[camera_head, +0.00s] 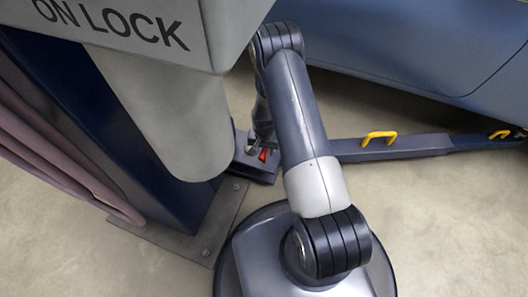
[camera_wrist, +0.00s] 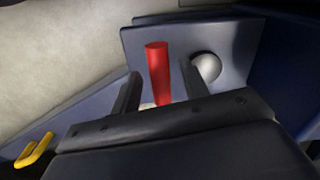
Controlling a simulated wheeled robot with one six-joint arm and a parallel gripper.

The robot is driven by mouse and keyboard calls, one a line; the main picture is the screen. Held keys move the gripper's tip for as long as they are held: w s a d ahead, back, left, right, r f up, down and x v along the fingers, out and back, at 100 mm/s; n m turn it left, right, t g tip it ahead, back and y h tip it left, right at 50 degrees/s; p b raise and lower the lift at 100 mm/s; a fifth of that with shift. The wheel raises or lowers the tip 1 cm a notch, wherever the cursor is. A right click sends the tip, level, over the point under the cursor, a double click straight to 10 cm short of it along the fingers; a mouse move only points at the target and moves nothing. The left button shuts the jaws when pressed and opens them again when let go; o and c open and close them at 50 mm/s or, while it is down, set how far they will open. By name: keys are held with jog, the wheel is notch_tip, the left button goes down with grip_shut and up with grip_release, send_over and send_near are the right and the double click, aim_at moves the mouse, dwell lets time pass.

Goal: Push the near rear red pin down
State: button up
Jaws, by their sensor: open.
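The red pin (camera_wrist: 158,72) stands up as a plain cylinder near the middle of the wrist view. In the head view a small red piece (camera_head: 263,154) shows at the inner end of the low blue lift arm (camera_head: 390,148), beside the post. My gripper (camera_wrist: 160,70) is open, with one dark finger on each side of the pin in the wrist view. I cannot tell whether either finger touches it, and the pin's lower end is partly hidden behind the gripper body. In the head view my gripper (camera_head: 256,142) is small and partly hidden by my arm.
A silver ball-shaped part (camera_wrist: 207,66) sits right of the pin. A dark blue post (camera_head: 150,150) with a grey cover (camera_head: 165,110) stands left. A blue car (camera_head: 410,45) is at the back. Yellow handles (camera_head: 379,136) top the lift arm. Pink hoses (camera_head: 60,150) hang left.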

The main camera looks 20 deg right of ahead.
notch_tip(320, 180, up, 8)
jog(key=shift+f+p, duration=0.1)
jog(key=shift+p, duration=0.9)
notch_tip(320, 180, down, 11)
jog(key=b, duration=0.3)
jog(key=shift+b, duration=0.4)
notch_tip(320, 180, up, 2)
jog(key=shift+r+p, duration=0.15)
jog(key=shift+p, duration=0.85)
jog(key=shift+r+p, duration=0.4)
jog(key=shift+r, duration=0.15)
jog(key=shift+f, duration=0.1)
